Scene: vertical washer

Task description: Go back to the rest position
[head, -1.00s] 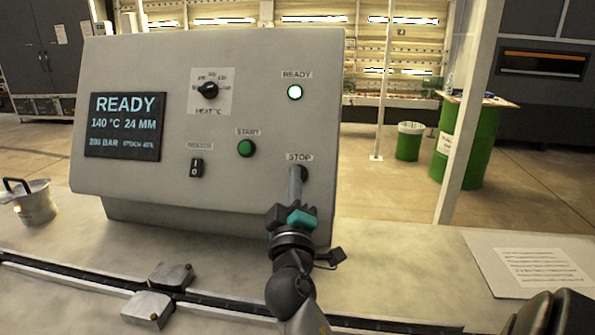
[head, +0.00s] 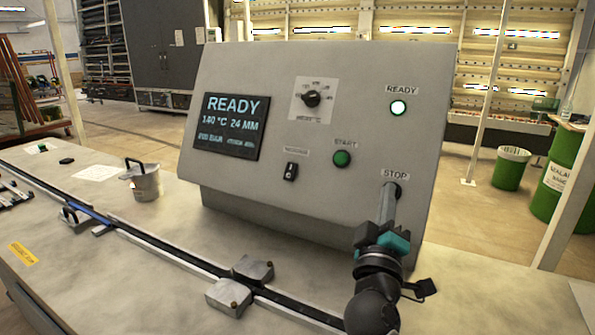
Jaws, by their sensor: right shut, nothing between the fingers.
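My right gripper (head: 389,192) is in front of the control panel (head: 240,90). Its grey fingers are together and empty, pointing up at the spot just under the STOP label (head: 395,174). The fingers cover most of the button there, and I cannot tell whether they touch it. The panel screen (head: 231,126) reads READY, 140 °C and 24 MM. The READY lamp (head: 398,108) is lit white. The green START button (head: 342,158), a black rotary knob (head: 311,99) and a black rocker switch (head: 290,171) are uncovered. My left gripper is out of view.
A metal pot (head: 146,185) stands on the bench (head: 170,234) left of the panel. A dark rail with metal blocks (head: 240,287) runs across the bench in front. A paper sheet (head: 97,173) lies at the far left. Green bins (head: 510,170) stand on the floor behind.

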